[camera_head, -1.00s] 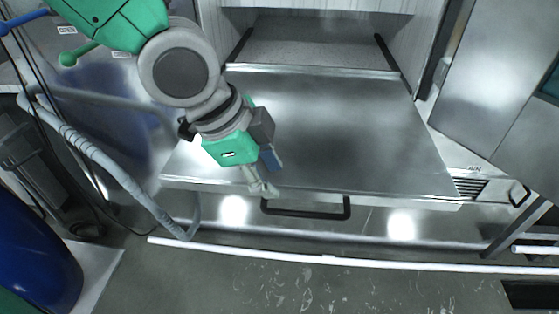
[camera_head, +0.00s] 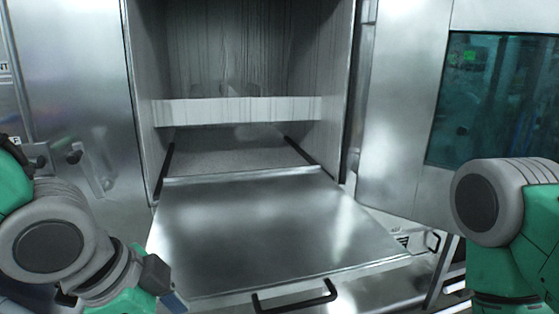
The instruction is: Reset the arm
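My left arm comes in at the lower left. Only the body of my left gripper (camera_head: 160,285) shows, near the left front corner of a pulled-out metal tray or lowered door; its fingertips are cut off or hidden at the bottom edge. My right arm (camera_head: 500,220) stands at the right edge; its gripper is out of the frame. The flat metal panel (camera_head: 260,225) extends from the open machine chamber (camera_head: 230,60). A black bar handle (camera_head: 297,297) is on its front edge.
A metal door with a dark window (camera_head: 492,95) stands open at the right, behind my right arm. A steel wall (camera_head: 70,60) with a few fittings is at the left. The panel's top is bare. Black side stays flank the chamber opening.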

